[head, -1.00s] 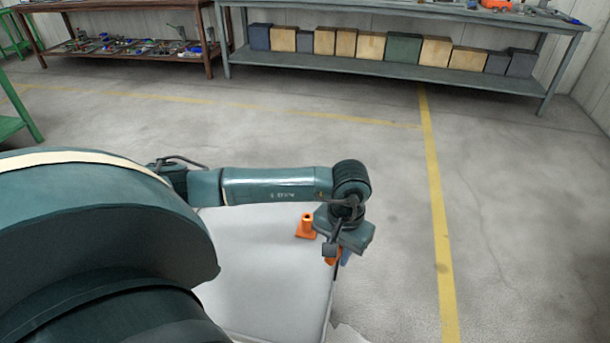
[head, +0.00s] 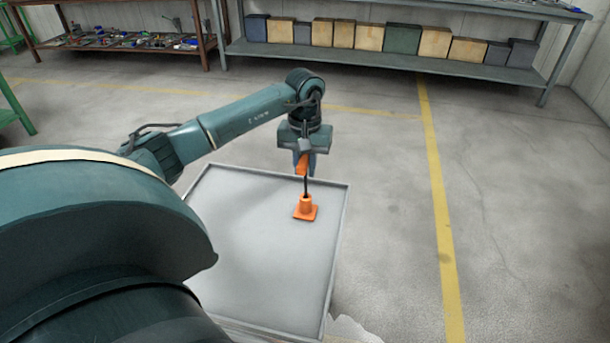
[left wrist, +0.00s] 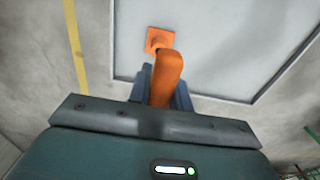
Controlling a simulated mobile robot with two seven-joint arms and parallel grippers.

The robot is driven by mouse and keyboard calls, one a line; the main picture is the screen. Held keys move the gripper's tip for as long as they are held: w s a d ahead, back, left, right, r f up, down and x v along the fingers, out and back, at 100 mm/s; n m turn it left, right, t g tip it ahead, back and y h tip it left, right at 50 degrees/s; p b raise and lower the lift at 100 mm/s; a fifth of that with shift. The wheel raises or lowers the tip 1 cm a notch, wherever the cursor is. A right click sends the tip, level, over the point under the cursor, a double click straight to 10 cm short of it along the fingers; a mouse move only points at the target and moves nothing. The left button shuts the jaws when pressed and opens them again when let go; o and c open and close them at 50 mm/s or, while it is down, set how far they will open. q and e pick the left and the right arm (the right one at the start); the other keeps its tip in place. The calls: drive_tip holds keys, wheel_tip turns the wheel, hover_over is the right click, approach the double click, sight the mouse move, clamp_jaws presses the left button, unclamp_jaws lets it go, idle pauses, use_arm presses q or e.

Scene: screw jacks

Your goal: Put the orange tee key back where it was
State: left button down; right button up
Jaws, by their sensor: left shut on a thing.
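The tee key (head: 302,165) has an orange handle and a thin dark shaft that points down. My left gripper (head: 306,172) is shut on its handle, above the far part of the grey tray. An orange holder (head: 305,212) with a square base and a short round post stands on the tray, below the gripper. The shaft's lower end meets the top of the post in the head view; I cannot tell whether it is inside. In the left wrist view the handle (left wrist: 167,76) sits between the blue fingers and hides the shaft; the holder (left wrist: 157,39) shows just beyond.
The grey tray top (head: 255,260) has a raised rim and is otherwise bare. A grey bench (head: 390,68) with several boxes on its lower shelf and a brown shelf unit (head: 120,48) stand far back. The floor around the tray is clear.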

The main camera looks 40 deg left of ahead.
use_arm(q)
drive_tip(key=shift+f, duration=1.65)
drive_tip(key=shift+f, duration=0.25)
drive_tip(key=c, duration=1.3)
unclamp_jaws()
drive_tip(key=shift+r, duration=0.1)
wheel_tip(320, 180, up, 12)
drive_tip(key=shift+r, duration=0.15)
